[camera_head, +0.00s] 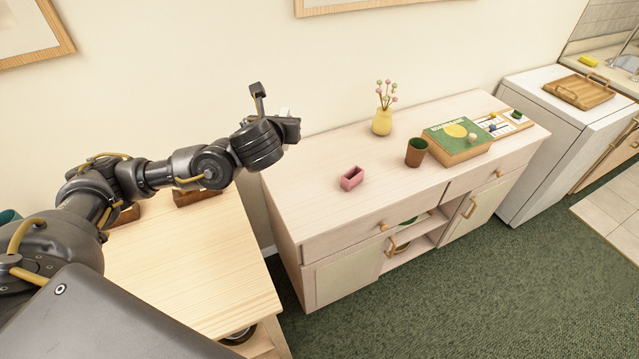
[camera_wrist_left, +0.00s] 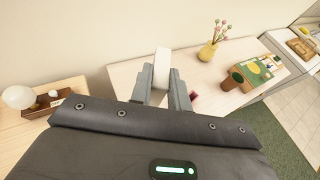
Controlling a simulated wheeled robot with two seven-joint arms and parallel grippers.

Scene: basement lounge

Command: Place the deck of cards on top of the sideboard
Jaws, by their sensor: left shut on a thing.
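The deck of cards (camera_wrist_left: 161,68) shows as a white block with rounded edges in the left wrist view, between the two grey fingers. My left gripper (camera_wrist_left: 161,88) is shut on it. In the head view my left gripper (camera_head: 288,122) hides most of the deck; only a small white part shows above it. The gripper is in the air at the left end of the sideboard (camera_head: 318,180), a pale wooden cabinet with drawers and doors. In the wrist view the sideboard top (camera_wrist_left: 128,72) lies behind and below the fingers. My right gripper is in neither view.
On the sideboard are a pink box (camera_head: 351,179), a brown cup (camera_head: 416,152), a yellow vase (camera_head: 382,122) with flowers, a green game box (camera_head: 455,146) and a board (camera_head: 505,124). The left part of its top is clear. A wooden table (camera_head: 190,265) stands left of it.

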